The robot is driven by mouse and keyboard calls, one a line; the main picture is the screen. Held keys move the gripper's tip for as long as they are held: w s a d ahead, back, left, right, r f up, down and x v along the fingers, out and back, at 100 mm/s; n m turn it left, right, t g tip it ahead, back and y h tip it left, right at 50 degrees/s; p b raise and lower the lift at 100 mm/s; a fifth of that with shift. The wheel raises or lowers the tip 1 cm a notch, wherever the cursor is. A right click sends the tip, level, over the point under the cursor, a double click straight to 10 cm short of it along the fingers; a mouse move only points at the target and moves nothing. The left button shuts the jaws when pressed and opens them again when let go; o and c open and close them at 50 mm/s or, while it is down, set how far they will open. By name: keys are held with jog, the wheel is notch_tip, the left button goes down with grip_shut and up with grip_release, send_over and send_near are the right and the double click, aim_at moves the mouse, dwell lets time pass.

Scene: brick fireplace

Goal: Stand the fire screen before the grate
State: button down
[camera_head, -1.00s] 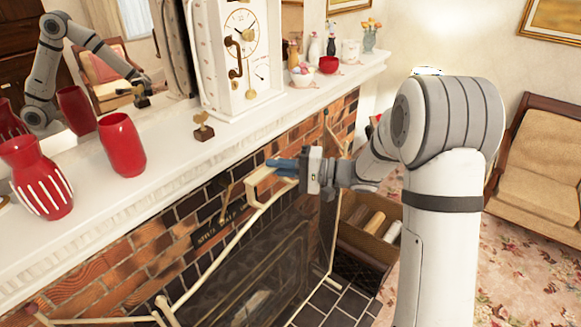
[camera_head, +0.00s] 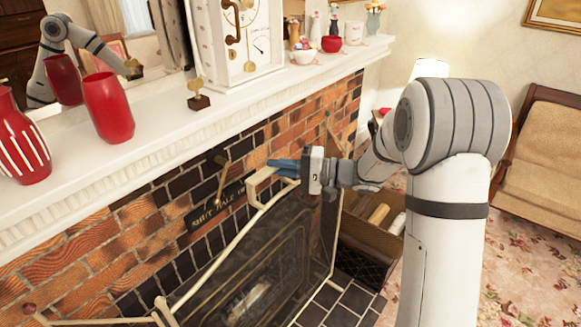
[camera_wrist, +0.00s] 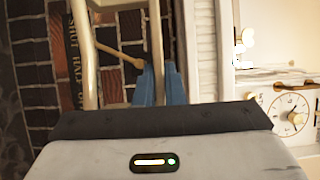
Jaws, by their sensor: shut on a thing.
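The fire screen (camera_head: 285,235) has a pale frame, dark see-through mesh and side panels angled from its middle panel. It stands upright in front of the brick fireplace. My gripper (camera_head: 283,168) has its blue fingers shut on the pale handle at the screen's top edge. The wrist view shows the blue fingers (camera_wrist: 158,84) at the pale frame bars (camera_wrist: 88,50). The grate shows only dimly through the mesh. The screen's lower edge is partly out of frame, so I cannot tell whether its feet touch the floor.
A log box (camera_head: 365,238) stands right of the screen. Dark hearth tiles (camera_head: 345,305) lie in front; an armchair (camera_head: 545,150) is at the right.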

jog(key=b, duration=1.6)
send_over(292, 243)
jog(key=a, duration=0.3)
jog(key=shift+w+d+f, duration=0.1)
jog(key=shift+w+f, duration=0.05)
jog(key=shift+f, duration=3.2)
jog(key=shift+w+f, duration=0.1)
jog(key=shift+f, duration=7.05)
jog(key=shift+f+b, duration=0.6)
jog(key=shift+f, duration=1.1)
jog(key=shift+f, duration=1.7)
jog(key=shift+p, duration=0.6)
